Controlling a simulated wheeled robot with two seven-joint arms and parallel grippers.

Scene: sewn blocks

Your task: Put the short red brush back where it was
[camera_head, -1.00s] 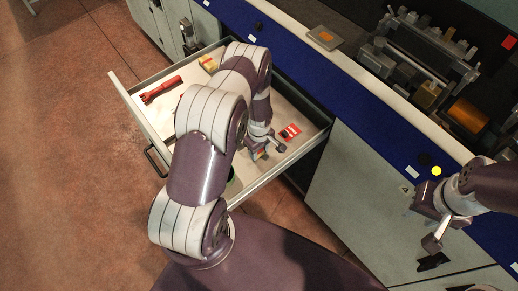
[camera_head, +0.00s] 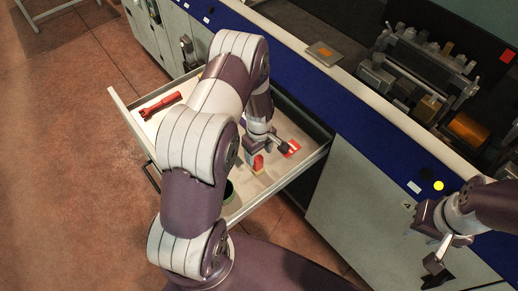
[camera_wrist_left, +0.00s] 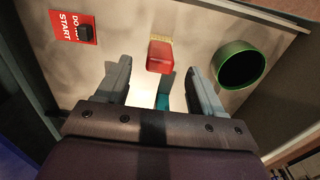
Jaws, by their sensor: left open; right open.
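The short red brush (camera_head: 258,162), with a red body and pale yellow bristles, is in the open drawer (camera_head: 126,112). In the left wrist view the brush (camera_wrist_left: 160,57) is ahead of the fingertips, roughly midway between them. My left gripper (camera_head: 266,155) is open over the drawer, with its fingers (camera_wrist_left: 159,68) apart and nothing clamped. A teal piece (camera_wrist_left: 163,90) shows between the fingers, partly hidden. My right gripper (camera_head: 432,248) is open and empty at the right, by the cabinet front.
A red and white DO NOT START tag (camera_head: 290,148) lies in the drawer near the left gripper. A green round container (camera_wrist_left: 240,65) is on the brush's other side. A long red tool (camera_head: 160,106) lies at the drawer's far left. My left arm hides the drawer's middle.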

